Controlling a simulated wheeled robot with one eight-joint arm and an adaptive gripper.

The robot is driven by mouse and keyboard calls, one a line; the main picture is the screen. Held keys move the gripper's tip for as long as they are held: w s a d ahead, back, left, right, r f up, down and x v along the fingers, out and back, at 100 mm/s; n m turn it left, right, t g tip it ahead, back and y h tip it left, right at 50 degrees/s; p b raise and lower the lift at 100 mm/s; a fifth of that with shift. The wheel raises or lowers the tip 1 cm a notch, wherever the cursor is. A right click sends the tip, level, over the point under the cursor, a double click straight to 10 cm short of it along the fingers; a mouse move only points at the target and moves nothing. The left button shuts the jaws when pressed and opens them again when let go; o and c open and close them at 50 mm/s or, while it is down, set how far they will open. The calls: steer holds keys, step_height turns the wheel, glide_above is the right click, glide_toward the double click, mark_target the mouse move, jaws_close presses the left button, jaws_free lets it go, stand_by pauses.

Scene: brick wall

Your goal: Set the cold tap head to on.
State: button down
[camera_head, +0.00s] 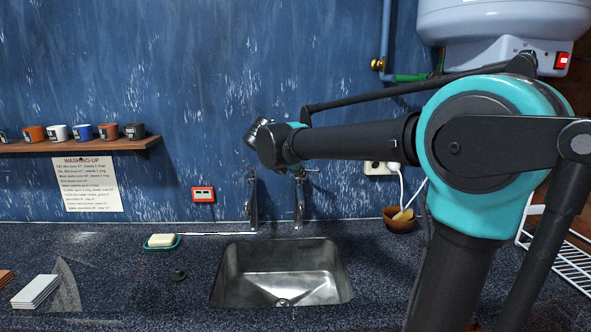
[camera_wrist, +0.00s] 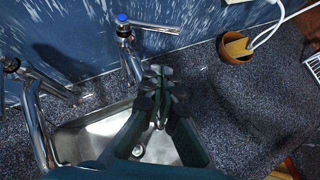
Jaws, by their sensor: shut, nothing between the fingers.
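The cold tap (camera_wrist: 128,55) has a blue-capped head (camera_wrist: 122,18) with a chrome lever (camera_wrist: 150,27) that points right in the wrist view. In the head view this tap (camera_head: 299,200) is the right one of two behind the sink, its top partly behind my arm. My gripper (camera_wrist: 161,72) shows in the wrist view, shut and empty. Its fingertips appear just right of and below the tap's body in the picture; I cannot tell whether they touch it. The head view does not show the fingers clearly.
A second tap (camera_head: 253,200) stands left of the cold tap; it also shows in the wrist view (camera_wrist: 36,110). The steel sink (camera_head: 240,292) lies in front. A soap dish (camera_head: 178,243) is to the left, a brown pot (camera_head: 392,226) to the right. The blue wall is close behind.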

mark_target(315, 172)
steer(key=w+d+f, duration=0.1)
steer(key=w+d, duration=0.2)
steer(key=w, duration=0.2)
steer(key=shift+d, duration=0.2)
steer(key=shift+w+d, duration=0.1)
steer(key=shift+w, duration=0.05)
steer(key=shift+w+d+r, duration=0.1)
steer(key=shift+w+d, duration=0.4)
steer(key=shift+a, duration=0.1)
